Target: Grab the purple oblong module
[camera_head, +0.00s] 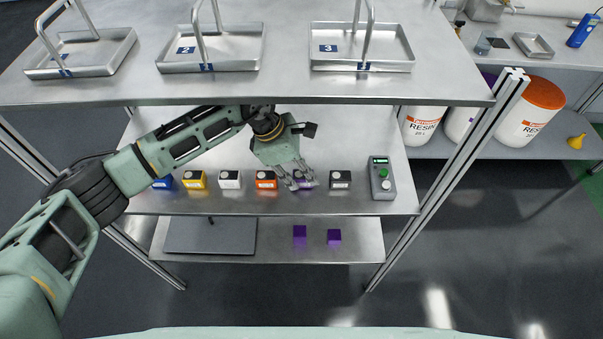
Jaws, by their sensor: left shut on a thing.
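My left gripper (302,181) reaches down to the row of modules on the middle shelf. It is shut on a purple module (303,174), whose body is mostly hidden by the fingers; I cannot tell whether it is oblong or whether it is lifted. Two more purple blocks sit on the lower shelf below: a slightly taller one (299,231) and a squarer one (334,237), apart from each other. My right gripper is not in view.
Left of my gripper stand blue (162,183), yellow (194,180), white (229,180) and orange (265,180) modules. The top shelf (285,88) overhangs with handled trays.

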